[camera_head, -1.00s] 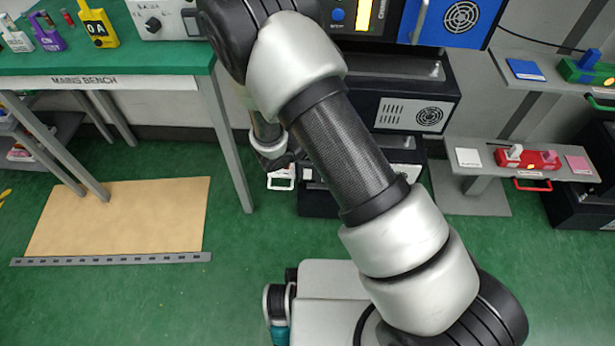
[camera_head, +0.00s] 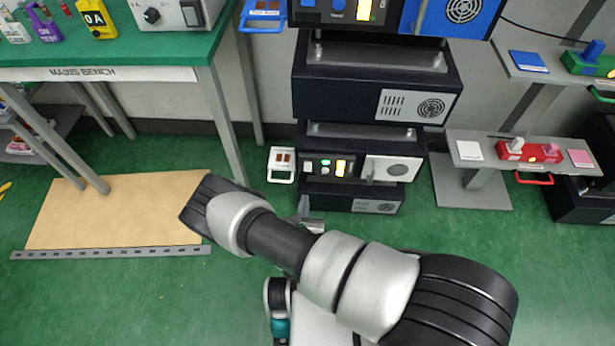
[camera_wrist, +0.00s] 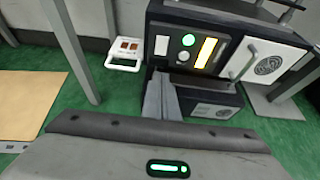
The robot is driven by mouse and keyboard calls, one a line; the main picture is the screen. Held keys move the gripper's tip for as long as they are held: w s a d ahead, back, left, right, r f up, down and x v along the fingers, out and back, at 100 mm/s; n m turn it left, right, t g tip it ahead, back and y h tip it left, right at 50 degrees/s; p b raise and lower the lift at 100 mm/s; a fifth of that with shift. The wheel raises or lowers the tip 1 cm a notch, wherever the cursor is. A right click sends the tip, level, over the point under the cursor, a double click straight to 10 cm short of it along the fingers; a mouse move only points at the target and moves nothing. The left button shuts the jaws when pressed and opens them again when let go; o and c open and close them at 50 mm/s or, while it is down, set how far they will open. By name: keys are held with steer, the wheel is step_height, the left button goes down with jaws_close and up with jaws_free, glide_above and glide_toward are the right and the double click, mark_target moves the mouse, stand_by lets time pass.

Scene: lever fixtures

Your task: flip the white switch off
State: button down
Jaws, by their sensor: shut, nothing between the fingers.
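A small white rocker switch (camera_wrist: 162,45) is on the front panel of the low black unit (camera_wrist: 219,92), left of a lit green round lamp (camera_wrist: 188,40). Whether it is set on or off is too small to tell. In the head view this panel (camera_head: 329,164) is in plain sight, with a yellow-lit display (camera_head: 341,168). My gripper (camera_wrist: 161,92) is shut and empty, in front of and below the panel in the wrist view, apart from the switch as far as I can tell. In the head view my gripper (camera_head: 306,215) shows partly behind my arm.
A white-handled box (camera_head: 282,164) sits left of the panel, and a white door with a handle (camera_head: 390,169) right of it. Bench legs (camera_head: 224,130) rise at left.

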steer(key=b, duration=0.5)
glide_toward(308, 171)
steer(key=x, duration=0.5)
steer(key=shift+w+f, duration=0.2)
steer(key=shift+w, duration=0.35)
